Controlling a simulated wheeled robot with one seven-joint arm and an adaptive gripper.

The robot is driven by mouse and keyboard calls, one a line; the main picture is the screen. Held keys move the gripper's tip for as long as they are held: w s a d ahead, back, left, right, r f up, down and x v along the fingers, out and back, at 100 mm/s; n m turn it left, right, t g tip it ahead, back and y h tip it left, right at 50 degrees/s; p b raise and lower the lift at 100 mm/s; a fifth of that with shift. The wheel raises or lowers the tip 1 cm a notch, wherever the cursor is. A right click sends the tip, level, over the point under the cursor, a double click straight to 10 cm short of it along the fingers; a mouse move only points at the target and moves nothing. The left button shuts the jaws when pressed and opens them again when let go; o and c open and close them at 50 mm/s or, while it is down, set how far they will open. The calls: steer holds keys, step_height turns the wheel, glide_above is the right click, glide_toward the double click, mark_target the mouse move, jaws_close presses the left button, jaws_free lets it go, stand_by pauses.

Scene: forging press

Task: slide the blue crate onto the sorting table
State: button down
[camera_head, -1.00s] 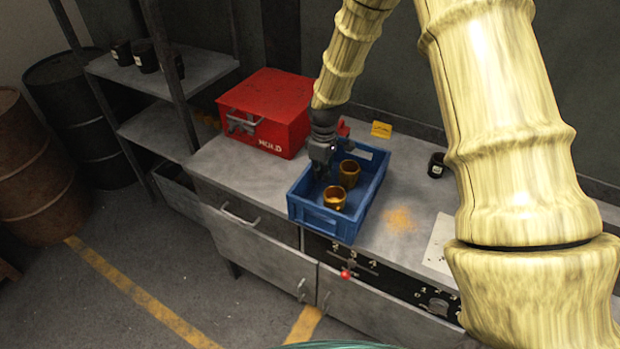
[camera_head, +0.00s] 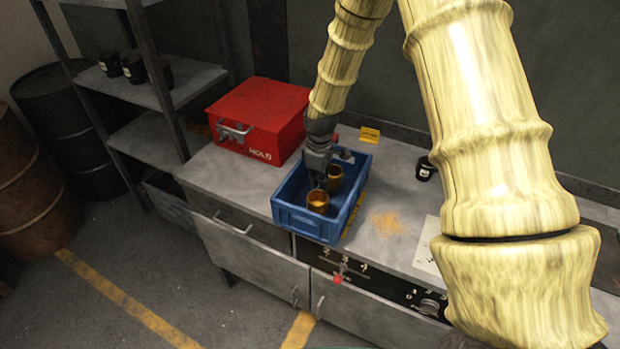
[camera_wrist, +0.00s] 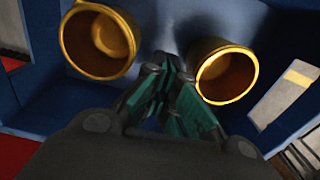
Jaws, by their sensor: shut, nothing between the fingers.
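The blue crate (camera_head: 307,223) sits on the grey work table (camera_head: 240,174), close to its front edge. Two golden cups stand inside it: a front cup (camera_head: 318,203) and a rear cup (camera_head: 334,180). My gripper (camera_head: 319,184) is shut and empty, pointing down inside the crate beside the cups. In the wrist view the shut fingers (camera_wrist: 172,100) lie between the two cups, with a cup on the left (camera_wrist: 100,42) and a cup on the right (camera_wrist: 226,74). I cannot tell whether the fingers touch the crate or a cup.
A dark cup (camera_head: 425,169) and a pale sheet (camera_head: 428,246) lie to the right. A yellow card (camera_head: 370,135) is behind. A red-knobbed lever (camera_head: 338,280) is below the table's front edge. Shelves and drums stand left.

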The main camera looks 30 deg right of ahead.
step_height(320, 180, up, 10)
steer(key=b, duration=0.3)
stand_by(0.3)
